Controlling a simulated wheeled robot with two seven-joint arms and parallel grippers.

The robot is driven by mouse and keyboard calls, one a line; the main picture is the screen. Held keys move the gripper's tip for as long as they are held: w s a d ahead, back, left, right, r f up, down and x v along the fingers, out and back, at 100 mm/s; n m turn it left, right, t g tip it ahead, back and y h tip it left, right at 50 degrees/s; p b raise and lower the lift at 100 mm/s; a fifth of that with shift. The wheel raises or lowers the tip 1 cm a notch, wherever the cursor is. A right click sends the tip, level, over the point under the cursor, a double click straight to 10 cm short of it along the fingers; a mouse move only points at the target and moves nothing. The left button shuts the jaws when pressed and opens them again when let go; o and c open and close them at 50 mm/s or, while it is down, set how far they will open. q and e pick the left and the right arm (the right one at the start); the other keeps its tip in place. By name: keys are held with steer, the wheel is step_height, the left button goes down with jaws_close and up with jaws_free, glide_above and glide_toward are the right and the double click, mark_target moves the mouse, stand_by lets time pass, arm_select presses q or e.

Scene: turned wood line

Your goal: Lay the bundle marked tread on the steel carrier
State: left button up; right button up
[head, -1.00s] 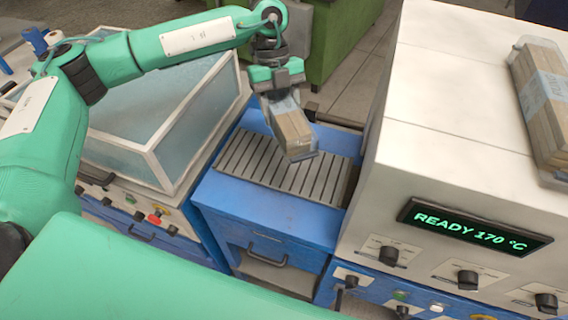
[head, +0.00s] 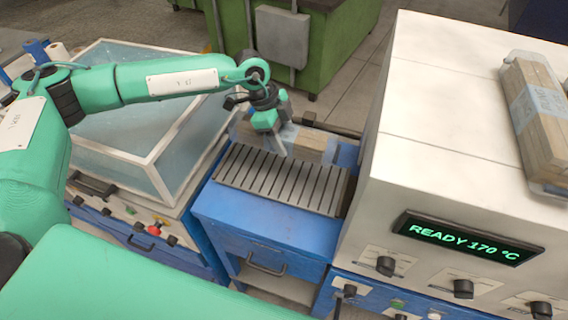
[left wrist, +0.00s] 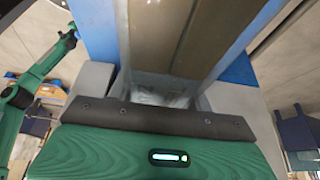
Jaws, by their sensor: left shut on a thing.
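My left gripper (head: 278,128) is shut on a plastic-wrapped bundle of wood strips (head: 312,143). The bundle lies crosswise in the picture at the far edge of the slatted grey steel carrier (head: 262,178). I cannot tell whether it touches the carrier or hangs just above. In the left wrist view the held bundle (left wrist: 200,35) runs away from my gripper. A second wrapped bundle (head: 546,135) lies on top of the white machine at the right, with a pale label. No marking can be read on either bundle. My right gripper is not in view.
The carrier sits on a blue bench (head: 250,225). A clear-lidded box (head: 130,140) stands left of it. The white heated machine (head: 440,120), reading READY 170 °C, rises close on the right. A green cabinet (head: 340,45) stands behind.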

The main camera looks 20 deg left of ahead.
arm_select(q)
steer(key=p, duration=0.2)
glide_above(289, 176)
steer(key=a, duration=0.1)
step_height(289, 176, down, 8)
steer(key=shift+a+r, duration=0.15)
steer(key=shift+r, duration=0.1)
step_height(289, 176, down, 4)
steer(key=shift+r+p, duration=0.1)
steer(key=shift+p, duration=0.2)
steer(key=shift+w+f, duration=0.1)
steer(key=shift+f, duration=0.2)
steer(key=o, duration=1.2)
steer(key=b+v, duration=0.4)
steer(key=v, duration=0.7)
steer(key=shift+a+r, duration=0.1)
steer(key=shift+r, duration=0.15)
steer(key=shift+a+r, duration=0.1)
steer(key=shift+r, duration=0.2)
steer(key=shift+f, duration=0.1)
